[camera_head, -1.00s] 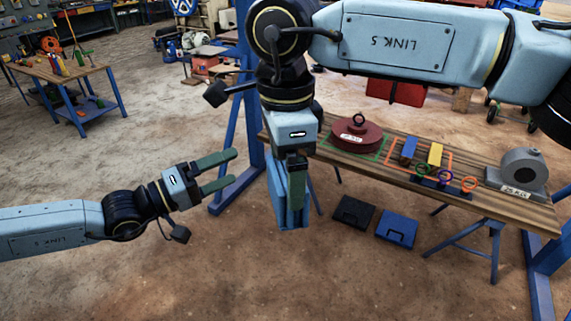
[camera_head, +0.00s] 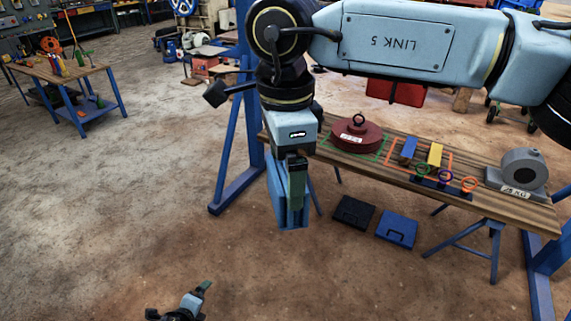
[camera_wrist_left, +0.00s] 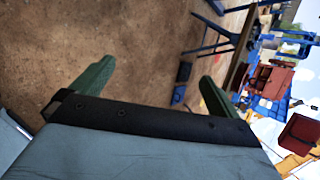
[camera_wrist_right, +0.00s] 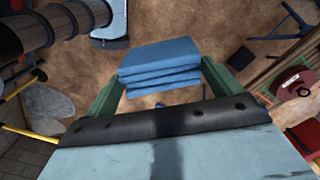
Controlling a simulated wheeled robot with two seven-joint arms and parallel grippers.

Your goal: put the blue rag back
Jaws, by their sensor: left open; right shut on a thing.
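The blue rag (camera_head: 277,196) is a thick folded stack of cloth. My right gripper (camera_head: 294,205) points down and is shut on it, holding it in the air off the left end of the wooden bench. The rag (camera_wrist_right: 160,62) also shows between the green fingers in the right wrist view, its folded layers facing the camera. My left gripper (camera_head: 204,288) is low at the bottom of the head view, far from the rag. In the left wrist view its green fingers (camera_wrist_left: 155,82) are wide apart with nothing between them.
The bench (camera_head: 400,178) carries a dark red weight (camera_head: 357,136), a blue block (camera_head: 408,150), a yellow block (camera_head: 435,154), several colored rings and a grey weight (camera_head: 524,168). A black case (camera_head: 354,213) and a blue case (camera_head: 397,229) lie on the floor below.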

